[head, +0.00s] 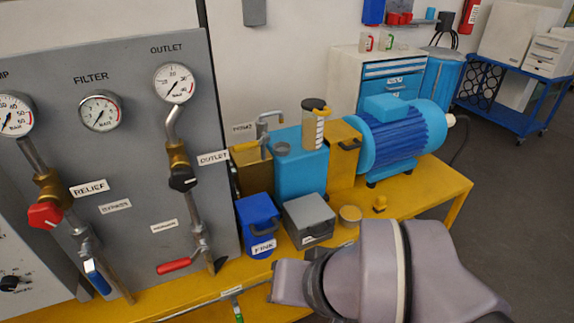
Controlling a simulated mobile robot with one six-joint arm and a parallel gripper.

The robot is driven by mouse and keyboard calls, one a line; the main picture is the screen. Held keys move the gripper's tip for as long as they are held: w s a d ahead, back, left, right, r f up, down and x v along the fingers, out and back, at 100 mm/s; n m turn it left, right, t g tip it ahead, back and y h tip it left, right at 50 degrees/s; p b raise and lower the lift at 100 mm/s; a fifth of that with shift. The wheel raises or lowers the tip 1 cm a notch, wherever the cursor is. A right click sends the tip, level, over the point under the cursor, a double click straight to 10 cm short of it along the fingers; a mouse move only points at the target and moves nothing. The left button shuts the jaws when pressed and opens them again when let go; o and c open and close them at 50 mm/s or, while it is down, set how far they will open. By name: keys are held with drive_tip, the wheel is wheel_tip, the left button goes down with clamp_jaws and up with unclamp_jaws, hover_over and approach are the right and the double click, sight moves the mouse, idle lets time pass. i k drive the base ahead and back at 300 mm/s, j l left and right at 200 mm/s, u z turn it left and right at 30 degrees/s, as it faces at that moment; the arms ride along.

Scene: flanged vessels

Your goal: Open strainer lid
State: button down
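No part is clearly labelled as the strainer, so I cannot tell which lid is the strainer's. Several lidded things stand together on the yellow bench. A blue box (258,222) with a white label has its lid down. A grey box (309,218) beside it also looks closed. A clear cylinder with a dark cap (315,125) stands on top of the blue tank (300,172). A small round yellow pot (350,215) sits right of the grey box. My arm's pale links cross the lower right, in front of the bench edge. My gripper's fingers are not visible.
A grey panel (130,205) with gauges, pipes and valves with red, black and blue handles fills the left. A blue motor (400,135) stands at the bench's right end. The yellow bench top (425,185) is mostly clear before the motor. A blue cart (510,100) stands behind.

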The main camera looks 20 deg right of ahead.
sight(306, 210)
drive_tip(key=z, duration=0.6)
drive_tip(key=i+l+z, duration=0.25)
drive_tip(key=i+l, duration=0.45)
drive_tip(key=l, duration=0.1)
